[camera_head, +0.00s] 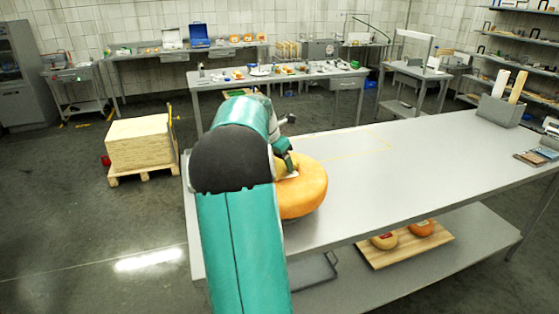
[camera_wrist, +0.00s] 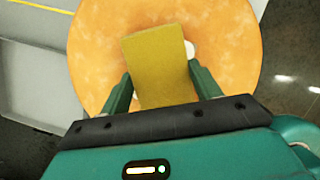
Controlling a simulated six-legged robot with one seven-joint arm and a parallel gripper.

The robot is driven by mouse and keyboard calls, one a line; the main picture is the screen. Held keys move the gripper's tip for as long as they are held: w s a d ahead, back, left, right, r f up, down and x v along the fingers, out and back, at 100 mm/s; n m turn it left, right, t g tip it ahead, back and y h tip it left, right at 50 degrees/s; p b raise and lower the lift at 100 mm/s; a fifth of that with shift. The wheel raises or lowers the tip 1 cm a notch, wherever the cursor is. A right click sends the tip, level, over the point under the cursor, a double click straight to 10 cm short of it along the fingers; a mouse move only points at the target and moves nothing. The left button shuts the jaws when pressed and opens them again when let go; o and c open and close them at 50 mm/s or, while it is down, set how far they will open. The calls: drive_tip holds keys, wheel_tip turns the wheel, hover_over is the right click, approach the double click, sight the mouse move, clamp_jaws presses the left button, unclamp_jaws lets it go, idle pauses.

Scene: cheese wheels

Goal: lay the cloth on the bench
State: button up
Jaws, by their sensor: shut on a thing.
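A yellow-ochre cloth (camera_wrist: 158,62) shows as a flat rectangle between the two fingers of my gripper (camera_wrist: 162,88) in the wrist view. The gripper is shut on it. Behind the cloth is a large orange cheese wheel (camera_wrist: 230,40); I cannot tell whether the cloth touches it. In the head view the wheel (camera_head: 308,192) sits on the near left part of the grey bench (camera_head: 420,160), with my gripper (camera_head: 290,163) at its top. My arm hides the wheel's left side, and the cloth is hard to make out there.
The bench top right of the wheel is clear, with faint yellow lines. A grey bin (camera_head: 498,110) and flat booklets (camera_head: 537,157) are at its right end. Below, a wooden board (camera_head: 405,250) bears two small cheeses. A pallet stack (camera_head: 140,145) stands left.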

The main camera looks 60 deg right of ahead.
drive_tip(key=shift+f, duration=0.25)
drive_tip(key=o, duration=1)
drive_tip(key=shift+r, duration=0.3)
drive_tip(key=v, duration=1.2)
drive_tip(key=shift+r, duration=0.35)
